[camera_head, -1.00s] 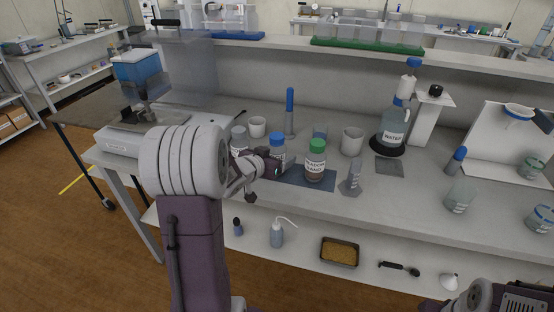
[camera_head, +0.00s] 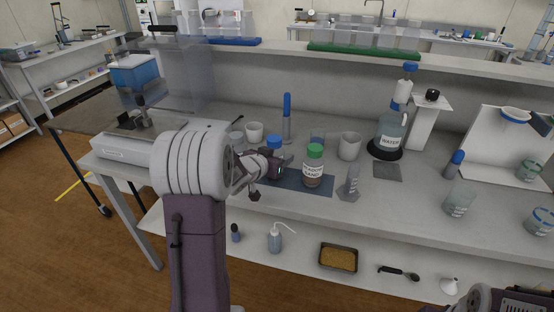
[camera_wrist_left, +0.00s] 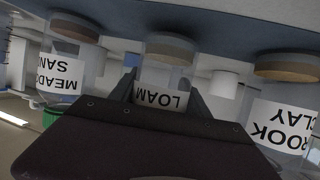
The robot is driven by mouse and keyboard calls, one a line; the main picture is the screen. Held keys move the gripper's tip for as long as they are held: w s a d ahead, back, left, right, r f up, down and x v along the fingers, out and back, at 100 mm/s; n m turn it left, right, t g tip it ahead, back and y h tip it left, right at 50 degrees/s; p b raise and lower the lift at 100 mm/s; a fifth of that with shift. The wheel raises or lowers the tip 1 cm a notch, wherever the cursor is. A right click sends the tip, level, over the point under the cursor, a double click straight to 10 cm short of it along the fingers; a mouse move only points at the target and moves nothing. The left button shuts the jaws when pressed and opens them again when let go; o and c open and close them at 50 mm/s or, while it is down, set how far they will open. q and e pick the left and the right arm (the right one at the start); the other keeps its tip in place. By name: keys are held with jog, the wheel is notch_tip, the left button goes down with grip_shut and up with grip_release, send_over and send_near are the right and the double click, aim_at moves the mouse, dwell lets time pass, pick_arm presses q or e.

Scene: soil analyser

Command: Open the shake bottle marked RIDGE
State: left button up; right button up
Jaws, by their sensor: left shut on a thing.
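My left gripper (camera_head: 277,164) is around a blue-capped bottle (camera_head: 274,143) on the bench. In the left wrist view, which is upside down, its fingers are shut on this bottle's body (camera_wrist_left: 162,76), with brown soil at its base. The label word LOAM shows; the rest of the label is hidden by the gripper. The cap is hidden in that view. The bottle looks upright. A green-capped bottle marked MEADOW SAND (camera_head: 314,166) stands just to its right.
A BROOK CLAY bottle (camera_wrist_left: 285,125) stands close on the other side of my left gripper. A dark mat (camera_head: 320,186) lies under the bottles.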

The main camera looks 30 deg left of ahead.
pick_arm(q)
notch_tip(320, 180, up, 9)
jog(key=p, duration=0.4)
jog(key=shift+r, duration=0.1)
jog(key=o, duration=0.6)
grip_shut()
notch_tip(320, 180, up, 10)
jog(key=p, duration=1)
jog(key=s+d+f+m+g+h, duration=0.1)
jog(key=s+d+m+h, duration=0.1)
jog(key=d, duration=0.7)
jog(key=s+d+f+m+g+h, duration=0.1)
jog(key=s+d+m+h, duration=0.2)
jog(key=d, duration=0.7)
jog(key=s+d+f+m+g+h, duration=0.1)
jog(key=s+d+f+m+h, duration=0.1)
jog(key=d, duration=0.8)
jog(key=shift+s+m+h, duration=0.6)
jog(key=shift+s+h, duration=0.4)
jog(key=shift+s, duration=0.05)
